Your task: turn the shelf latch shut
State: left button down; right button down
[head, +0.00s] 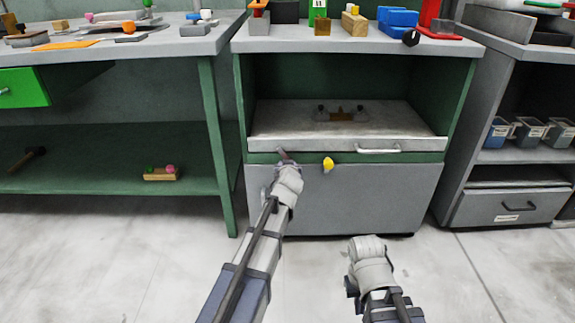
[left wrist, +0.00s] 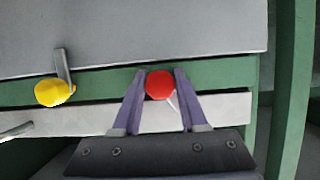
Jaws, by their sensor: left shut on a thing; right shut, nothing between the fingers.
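The grey shelf (head: 290,122) lies in the green cabinet with its front edge above a green strip. In the left wrist view, a red knob (left wrist: 159,84) sits on the green strip, with a short pale bar beside it slanting over the light shelf edge (left wrist: 220,110). My left gripper (left wrist: 159,90) is shut on the red knob, one finger on each side. In the head view my left gripper (head: 283,155) reaches the strip and hides the knob. A yellow knob (head: 328,164) is apart from it, to its right. My right gripper (head: 366,243) is shut and empty, low before the cabinet.
A metal bar handle (head: 378,150) is on the shelf front. A brown fixture (head: 341,115) stands on the shelf. Below is a grey panel (head: 350,200). The cabinet top is crowded with blocks. A workbench (head: 180,45) is at left, bins (head: 530,130) at right. The floor in front is clear.

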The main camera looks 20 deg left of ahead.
pick_arm(q)
jog(key=shift+f+m+y+b, duration=0.15)
jog(key=shift+m+y+b, duration=0.15)
jog(key=shift+m+y, duration=0.75)
jog(key=shift+m+g+y+b, duration=0.3)
jog(key=shift+m+y+b, duration=0.15)
jog(key=shift+m, duration=0.7)
jog(key=shift+c, duration=2.2)
grip_release()
jog(key=p+v, duration=0.2)
jog(key=v, duration=0.6)
jog(key=shift+p, duration=0.3)
